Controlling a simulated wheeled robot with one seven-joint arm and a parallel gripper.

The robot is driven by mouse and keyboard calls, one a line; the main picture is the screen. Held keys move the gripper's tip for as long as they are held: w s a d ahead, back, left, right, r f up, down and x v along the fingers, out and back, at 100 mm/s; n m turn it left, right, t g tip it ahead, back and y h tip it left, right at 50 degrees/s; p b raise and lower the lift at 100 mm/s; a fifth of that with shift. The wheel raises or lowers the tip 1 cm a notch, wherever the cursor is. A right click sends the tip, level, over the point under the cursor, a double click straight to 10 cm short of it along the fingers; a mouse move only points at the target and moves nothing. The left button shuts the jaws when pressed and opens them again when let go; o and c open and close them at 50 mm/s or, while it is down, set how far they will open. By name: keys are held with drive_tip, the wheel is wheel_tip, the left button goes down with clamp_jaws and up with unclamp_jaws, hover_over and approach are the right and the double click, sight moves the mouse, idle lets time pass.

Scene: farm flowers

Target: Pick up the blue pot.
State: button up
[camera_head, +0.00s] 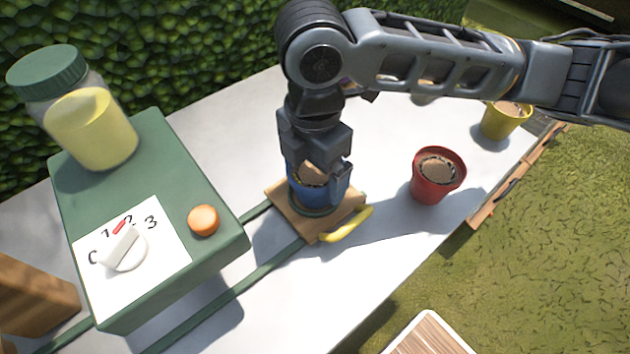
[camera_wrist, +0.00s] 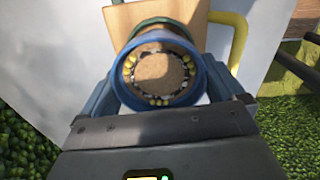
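The blue pot (camera_head: 320,193), filled with brown soil, is at the wooden board (camera_head: 348,222) with a green ring and a yellow handle. I cannot tell whether its base rests on the board. My gripper (camera_head: 317,168) points down over the pot and hides part of its rim. In the wrist view the pot (camera_wrist: 160,106) is between the two fingers of my gripper (camera_wrist: 160,90), with yellow bits round the soil. The fingers lie against both sides of the pot, with no clear gap at the rim.
A red pot (camera_head: 437,178) stands to the right and a yellow pot (camera_head: 502,120) farther back on the white table (camera_head: 385,255). On the left is a green box (camera_head: 185,160) with a dial, an orange button (camera_head: 203,220) and a jar (camera_head: 85,125). A hedge runs behind.

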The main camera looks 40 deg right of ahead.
sight(319, 186)
drive_tip(key=c, duration=0.8)
drive_tip(key=shift+r, duration=0.1)
drive_tip(key=shift+r, duration=0.55)
drive_tip(key=r, duration=0.3)
drive_tip(key=shift+s+d+r, duration=0.15)
drive_tip(key=shift+s+d, duration=0.15)
drive_tip(key=shift+s+d+r+p, duration=0.45)
drive_tip(key=shift+s+d+r, duration=0.6)
drive_tip(key=shift+s, duration=0.5)
drive_tip(key=shift+s+d+r+p, duration=0.4)
drive_tip(key=shift+s+d+r, duration=0.45)
drive_tip(key=shift+s+r, duration=0.5)
drive_tip(key=shift+s+d+r+p, duration=0.45)
drive_tip(key=shift+s+d+r, duration=0.5)
drive_tip(key=shift+s, duration=0.75)
